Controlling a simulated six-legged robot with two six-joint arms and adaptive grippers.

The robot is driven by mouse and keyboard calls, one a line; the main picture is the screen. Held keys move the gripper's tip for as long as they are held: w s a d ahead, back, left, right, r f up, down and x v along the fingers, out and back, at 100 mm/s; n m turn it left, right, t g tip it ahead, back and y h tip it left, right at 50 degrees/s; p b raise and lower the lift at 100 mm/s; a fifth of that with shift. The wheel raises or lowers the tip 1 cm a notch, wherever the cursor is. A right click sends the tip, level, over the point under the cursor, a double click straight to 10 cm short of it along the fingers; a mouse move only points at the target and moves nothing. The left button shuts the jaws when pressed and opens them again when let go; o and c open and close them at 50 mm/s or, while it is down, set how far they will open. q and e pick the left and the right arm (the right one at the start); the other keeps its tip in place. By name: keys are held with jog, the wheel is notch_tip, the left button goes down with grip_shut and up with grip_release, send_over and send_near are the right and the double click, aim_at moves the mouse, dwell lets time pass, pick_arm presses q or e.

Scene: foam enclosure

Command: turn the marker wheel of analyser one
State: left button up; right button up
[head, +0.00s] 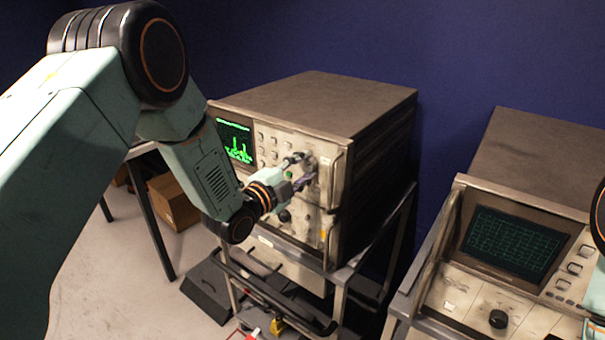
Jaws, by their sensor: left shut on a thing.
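The analyser (335,110) with a lit green spectrum on its screen (235,141) stands on a metal cart in the middle of the head view. I take it to be analyser one. My left gripper (303,172) is at the upper right part of its front panel, with its fingers closed on a knob there that looks to be the marker wheel. The fingers hide most of the wheel, so its angle cannot be told. My right gripper is out of view.
A second analyser (511,243) with a green grid screen and a black knob (498,319) stands at the right. A dark knob (284,216) sits just below my left gripper. A cardboard box (174,203) lies at the left. A blue wall is behind.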

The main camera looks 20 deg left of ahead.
pick_arm(q)
jog(key=m+b, duration=0.2)
jog(key=m, duration=0.3)
jog(key=shift+f+m, duration=0.15)
jog(key=shift+m, duration=0.25)
jog(key=shift+b, duration=0.3)
jog(key=shift+d, duration=0.1)
jog(key=o, duration=1.2)
jog(key=shift+s, duration=0.1)
jog(key=shift+s, duration=0.15)
jog(key=v, duration=1.1)
jog(key=shift+s+a, duration=0.2)
jog(key=shift+s, duration=0.1)
